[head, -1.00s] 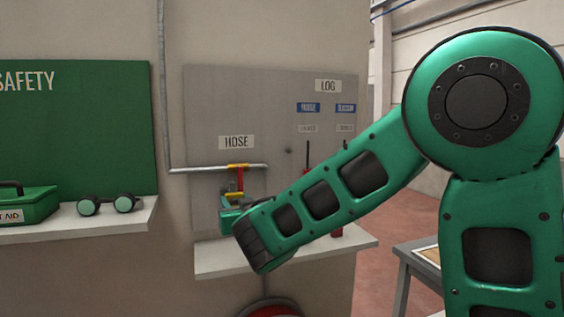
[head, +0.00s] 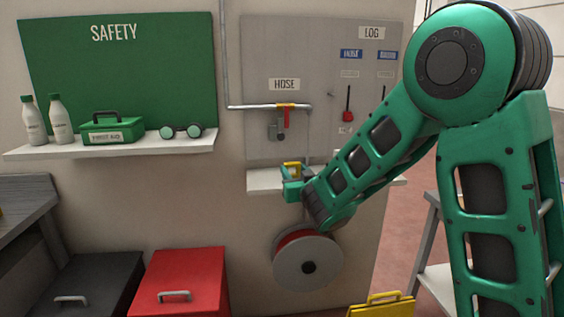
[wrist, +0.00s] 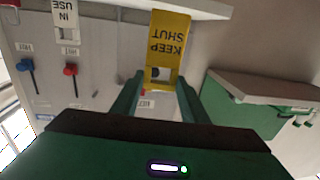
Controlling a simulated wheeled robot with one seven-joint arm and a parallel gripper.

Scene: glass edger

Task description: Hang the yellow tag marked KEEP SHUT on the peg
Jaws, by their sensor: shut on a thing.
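The yellow tag (wrist: 168,38) shows KEEP SHUT, upside down in the wrist view, with a hole near its end between my fingers. My gripper (wrist: 160,80) is shut on that end. In the head view the tag (head: 291,167) stands above my gripper (head: 291,184), in front of the small shelf and below the HOSE pipe. A small dark peg (head: 330,94) sticks out of the grey board, right of the pipe and above and to the right of the tag. The tag is apart from it.
The small shelf (head: 262,180) is behind my gripper, a hose reel (head: 300,280) below. The SAFETY shelf (head: 150,148) stands left.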

